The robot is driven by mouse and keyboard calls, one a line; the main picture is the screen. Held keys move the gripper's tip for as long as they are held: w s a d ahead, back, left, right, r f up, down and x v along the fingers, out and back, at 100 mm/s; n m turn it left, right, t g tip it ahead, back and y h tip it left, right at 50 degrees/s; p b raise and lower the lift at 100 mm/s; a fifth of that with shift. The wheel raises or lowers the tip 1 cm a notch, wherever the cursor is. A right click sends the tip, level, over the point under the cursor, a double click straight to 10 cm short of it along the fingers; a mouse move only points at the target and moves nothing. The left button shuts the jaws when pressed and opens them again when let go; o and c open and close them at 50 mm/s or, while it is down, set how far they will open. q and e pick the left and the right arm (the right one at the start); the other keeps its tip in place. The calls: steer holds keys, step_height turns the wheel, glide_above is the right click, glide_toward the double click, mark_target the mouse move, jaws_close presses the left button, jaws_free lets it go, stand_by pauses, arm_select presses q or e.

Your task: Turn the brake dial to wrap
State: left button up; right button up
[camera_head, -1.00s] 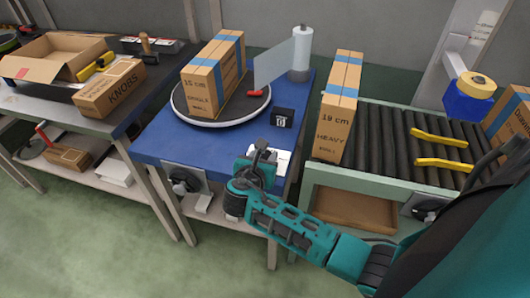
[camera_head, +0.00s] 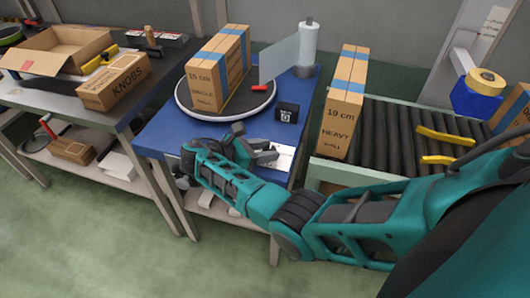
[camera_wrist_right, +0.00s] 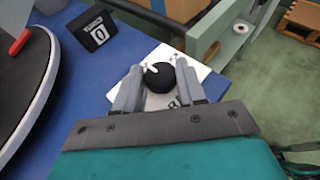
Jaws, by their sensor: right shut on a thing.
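The brake dial is a round black knob with a white pointer mark, seen in the right wrist view (camera_wrist_right: 160,78) above a white printed plate (camera_wrist_right: 152,55) at the blue table's front right corner. My right gripper (camera_wrist_right: 160,72) has a finger on each side of the knob and is shut on it. The pointer faces up and left in that view. The plate's printing is partly covered, so I cannot read the setting. In the head view the right gripper (camera_head: 259,149) is beside the plate (camera_head: 284,157), and the knob is hidden. My left gripper is not in view.
A black turntable (camera_head: 250,105) carries a 15 cm box (camera_head: 210,80). A black sign reading 0 (camera_head: 287,112) stands close behind the gripper. A film roll (camera_head: 308,45) is at the back. The 19 cm box (camera_head: 340,120) and roller conveyor (camera_head: 395,130) are to the right.

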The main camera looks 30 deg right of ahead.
steer(key=shift+m+g, duration=0.3)
steer(key=shift+g, duration=0.1)
steer(key=o, duration=1)
steer(key=b+v, duration=0.1)
steer(key=v, duration=1.1)
steer(key=shift+a+r, duration=0.25)
steer(key=shift+a, duration=0.1)
